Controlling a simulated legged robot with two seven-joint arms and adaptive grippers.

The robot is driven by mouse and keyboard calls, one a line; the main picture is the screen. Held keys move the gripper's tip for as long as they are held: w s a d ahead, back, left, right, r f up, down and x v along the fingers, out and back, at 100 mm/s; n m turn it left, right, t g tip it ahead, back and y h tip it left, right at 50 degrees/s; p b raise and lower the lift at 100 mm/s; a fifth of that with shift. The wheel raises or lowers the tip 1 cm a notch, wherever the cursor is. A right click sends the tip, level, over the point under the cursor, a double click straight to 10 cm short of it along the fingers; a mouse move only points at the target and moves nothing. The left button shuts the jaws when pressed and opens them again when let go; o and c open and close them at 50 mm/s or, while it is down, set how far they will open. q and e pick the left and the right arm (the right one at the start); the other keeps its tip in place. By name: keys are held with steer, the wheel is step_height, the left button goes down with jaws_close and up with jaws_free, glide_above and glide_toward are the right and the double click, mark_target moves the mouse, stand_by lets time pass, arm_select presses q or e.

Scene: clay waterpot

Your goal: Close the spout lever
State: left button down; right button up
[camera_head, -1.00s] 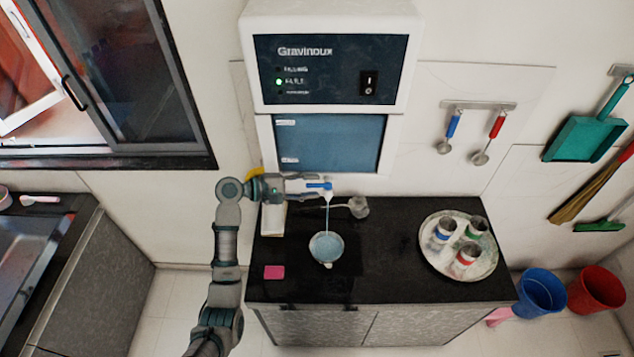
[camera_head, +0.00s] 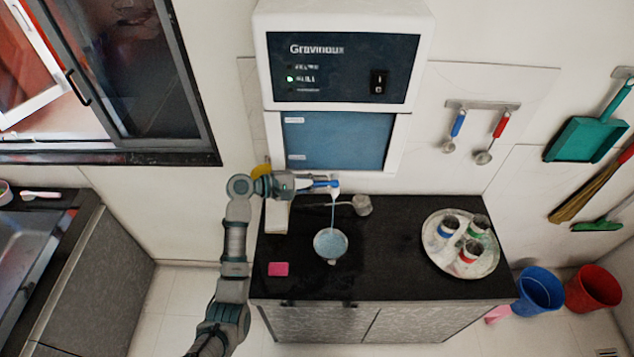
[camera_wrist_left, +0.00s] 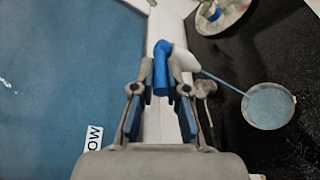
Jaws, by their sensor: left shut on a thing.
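The blue spout lever (camera_head: 322,183) is on the white spout (camera_head: 336,188) under the front of the water purifier (camera_head: 342,75). In the left wrist view the lever (camera_wrist_left: 161,66) stands between the fingers of my left gripper (camera_wrist_left: 159,104), which is shut on it. In the head view my left gripper (camera_head: 305,183) reaches the lever from the left. A thin stream of water (camera_head: 333,215) runs from the spout into a round bowl (camera_head: 331,244), which holds bluish water. The stream also shows in the left wrist view (camera_wrist_left: 222,82). My right gripper is out of view.
A round tray (camera_head: 438,258) with several metal cups stands on the right of the black counter (camera_head: 385,270). A pink sponge (camera_head: 278,269) lies at the front left. A ladle (camera_head: 362,205) lies behind the bowl. Two utensils hang on the wall.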

arm_select(q)
steer(key=shift+d, duration=0.1)
steer(key=shift+w, duration=0.15)
steer(key=shift+w+m+g, duration=0.15)
steer(key=shift+m+g, duration=0.45)
steer(key=shift+g, duration=0.3)
steer(key=c, duration=1.2)
jaws_free()
steer(key=shift+a+h, duration=0.2)
steer(key=shift+h, duration=0.1)
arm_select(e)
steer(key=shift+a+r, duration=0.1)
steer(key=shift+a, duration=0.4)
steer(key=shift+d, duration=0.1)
arm_select(q)
steer(key=v, duration=1.2)
steer(key=shift+a, duration=0.1)
